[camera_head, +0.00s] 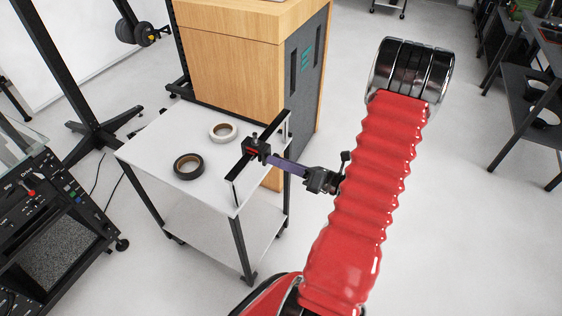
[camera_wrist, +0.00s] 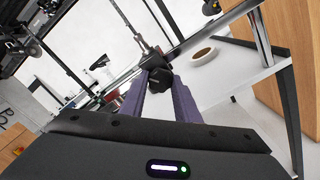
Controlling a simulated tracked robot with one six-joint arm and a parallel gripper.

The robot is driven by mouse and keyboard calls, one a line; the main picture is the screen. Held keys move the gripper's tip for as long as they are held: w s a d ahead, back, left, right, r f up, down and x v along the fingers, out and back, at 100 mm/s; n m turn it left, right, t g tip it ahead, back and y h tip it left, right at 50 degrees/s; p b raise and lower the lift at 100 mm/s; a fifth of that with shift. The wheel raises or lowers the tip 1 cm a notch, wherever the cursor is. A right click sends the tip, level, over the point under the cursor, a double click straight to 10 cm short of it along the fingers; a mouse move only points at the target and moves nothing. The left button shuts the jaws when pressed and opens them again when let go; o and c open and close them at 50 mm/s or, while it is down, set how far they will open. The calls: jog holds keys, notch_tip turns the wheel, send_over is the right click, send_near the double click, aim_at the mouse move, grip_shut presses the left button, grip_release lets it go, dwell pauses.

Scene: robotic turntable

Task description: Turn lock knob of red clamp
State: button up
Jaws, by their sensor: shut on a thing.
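The clamp (camera_head: 252,149) is a small, mostly dark piece with a bit of red showing. It sits at the black rail on the near right edge of the white cart. My gripper (camera_head: 269,158) reaches it from the right with its purple fingers. In the wrist view, the black lock knob (camera_wrist: 159,76) lies between the tips of the fingers, and they are shut on it. A thin rod runs up from beside the knob. The knob and fingers hide most of the clamp there, and its red part is not clear in that view.
The cart top (camera_head: 160,135) holds a white tape roll (camera_head: 223,131) and a black tape roll (camera_head: 188,166). A wooden cabinet (camera_head: 225,50) stands close behind the cart. A dark equipment rack (camera_head: 40,215) is at the left.

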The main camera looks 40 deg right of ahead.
jog(key=m, duration=2.4)
dwell(0.4)
jog(key=o, duration=1.1)
jog(key=shift+c, duration=0.2)
jog(key=shift+s+d, duration=0.1)
jog(key=v, duration=1.3)
jog(key=shift+s, duration=0.25)
